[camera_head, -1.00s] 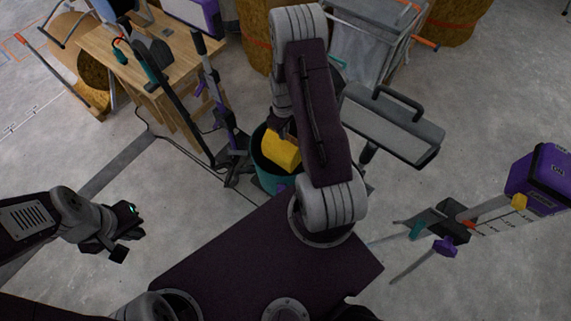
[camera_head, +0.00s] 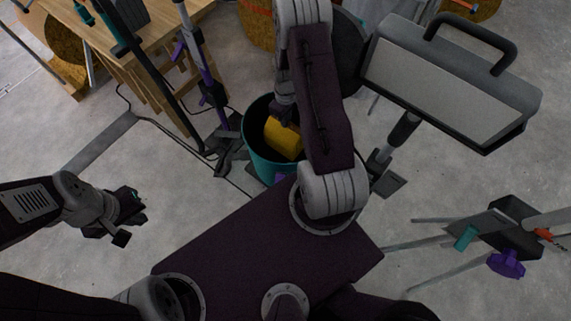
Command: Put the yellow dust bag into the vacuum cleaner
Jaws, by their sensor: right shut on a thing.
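The yellow dust bag (camera_head: 283,138) is at the mouth of a teal, round, open-topped container (camera_head: 262,169), which looks like the vacuum cleaner's body. My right gripper (camera_head: 286,113) is above the bag, shut on it; its fingertips are mostly hidden by my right arm. The bag sits inside the container's rim in the picture; whether it touches the bottom is hidden. My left gripper (camera_head: 128,218) is off to the left, over bare floor, away from the bag; its jaws are too small and dark to judge.
A work lamp (camera_head: 445,80) on a stand is close to the right of the container. A wooden workbench (camera_head: 150,50) is at the upper left. A purple and grey tool (camera_head: 204,75) stands left of the container. Tripod legs (camera_head: 450,222) are at the right.

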